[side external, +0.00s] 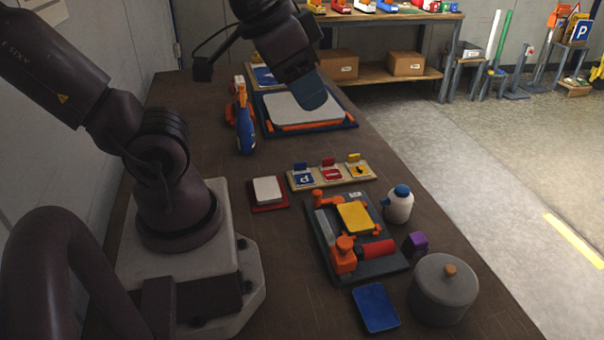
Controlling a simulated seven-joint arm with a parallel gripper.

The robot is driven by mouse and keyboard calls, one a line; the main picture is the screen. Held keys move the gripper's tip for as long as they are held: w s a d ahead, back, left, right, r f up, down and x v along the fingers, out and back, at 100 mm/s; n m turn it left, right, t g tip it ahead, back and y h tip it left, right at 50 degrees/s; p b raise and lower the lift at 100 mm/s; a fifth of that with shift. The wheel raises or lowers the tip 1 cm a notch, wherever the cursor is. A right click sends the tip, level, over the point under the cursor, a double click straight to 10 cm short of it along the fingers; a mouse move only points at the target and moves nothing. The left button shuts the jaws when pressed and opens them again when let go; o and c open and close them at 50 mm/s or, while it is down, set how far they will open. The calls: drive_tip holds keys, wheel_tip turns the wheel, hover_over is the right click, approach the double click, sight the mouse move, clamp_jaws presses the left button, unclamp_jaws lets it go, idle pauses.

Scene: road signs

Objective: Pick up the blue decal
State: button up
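A blue decal with a white P (305,178) lies at the left end of a pale wooden strip (335,183), with a small blue tab standing behind it. A red decal (333,173) and a yellow decal (359,170) sit to its right on the same strip. A plain blue flat rectangle (376,307) lies at the table's near end; I cannot tell if it is also a decal. My gripper (315,103) is beyond the strip, over a white plate in a blue-and-orange frame (308,125). Its fingers look blue-grey, and their opening is not clear.
A dark fixture with a yellow plate (356,217) and orange-red clamps stands nearer than the strip. Around it are a white bottle (398,207), purple block (417,242), grey lidded pot (443,290) and white pad on red (267,190). A blue-and-orange spray bottle (244,125) stands left.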

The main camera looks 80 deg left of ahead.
drive_tip(key=o, duration=0.3)
drive_tip(key=shift+o, duration=0.2)
